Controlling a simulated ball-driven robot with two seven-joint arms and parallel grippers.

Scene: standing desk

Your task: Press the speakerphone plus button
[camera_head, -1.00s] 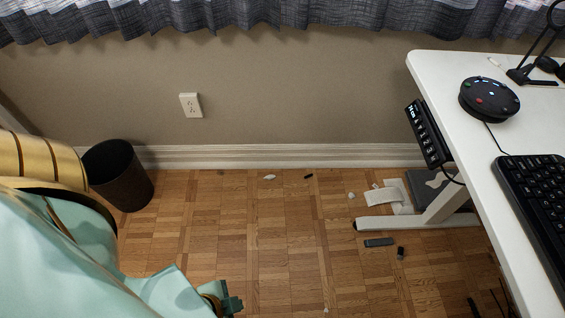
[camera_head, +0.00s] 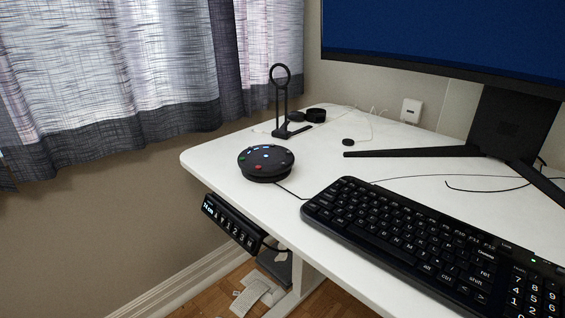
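The speakerphone (camera_head: 265,163) is a round black puck lying flat near the left corner of the white desk (camera_head: 345,165). Its top carries lit blue marks, a red button on its near side and a green one at its left. The plus button is too small to tell apart from the other marks. A cable runs from the speakerphone toward the keyboard. Neither of my grippers is in view.
A black keyboard (camera_head: 430,235) lies to the right of the speakerphone. A black stand with a ring top (camera_head: 281,105) stands behind it. A monitor (camera_head: 450,40) is at the back right. A height control panel (camera_head: 232,222) hangs under the desk's left edge.

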